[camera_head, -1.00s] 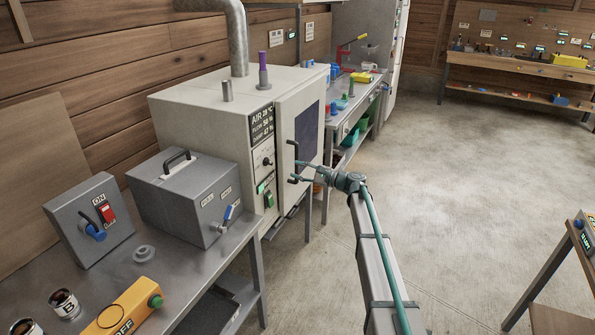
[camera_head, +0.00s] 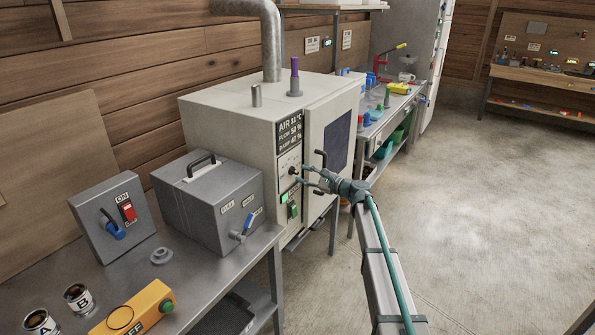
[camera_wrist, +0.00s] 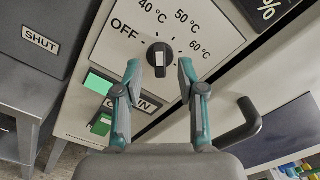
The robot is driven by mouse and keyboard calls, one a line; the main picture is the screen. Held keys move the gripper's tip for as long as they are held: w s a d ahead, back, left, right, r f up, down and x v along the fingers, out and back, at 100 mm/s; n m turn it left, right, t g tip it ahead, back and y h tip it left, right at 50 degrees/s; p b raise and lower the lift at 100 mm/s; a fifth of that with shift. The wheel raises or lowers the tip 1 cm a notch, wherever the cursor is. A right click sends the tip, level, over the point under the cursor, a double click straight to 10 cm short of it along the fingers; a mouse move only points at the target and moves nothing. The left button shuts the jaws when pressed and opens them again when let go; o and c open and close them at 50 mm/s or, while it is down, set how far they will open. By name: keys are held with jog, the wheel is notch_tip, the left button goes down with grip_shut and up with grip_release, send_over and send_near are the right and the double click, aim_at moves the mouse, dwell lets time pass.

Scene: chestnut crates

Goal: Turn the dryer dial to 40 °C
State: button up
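The dryer (camera_head: 235,125) is a pale cabinet with a dark display at its upper front. Its dial (camera_wrist: 160,56) is a round black knob with a white mark on a white plate, labelled OFF, 40 °C, 50 °C and 60 °C. I cannot tell for sure which label the mark points to. My gripper (camera_wrist: 160,70) is open and empty. Its two teal fingers lie on either side of the dial in the wrist view, with gaps between. In the head view my gripper (camera_head: 299,176) is in front of the dial panel; the dial (camera_head: 292,170) shows small beside the fingertips.
Below the dial are a lit green label (camera_wrist: 100,84) and a green switch (camera_wrist: 101,124). The dryer door handle (camera_wrist: 240,122) stands out close to the right finger. A grey box (camera_head: 208,205) stands left of the dryer on the bench. Open floor lies to the right.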

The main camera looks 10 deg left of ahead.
aim_at(297, 171)
jog(key=shift+p+x, duration=0.3)
jog(key=shift+x, duration=1.4)
grip_shut()
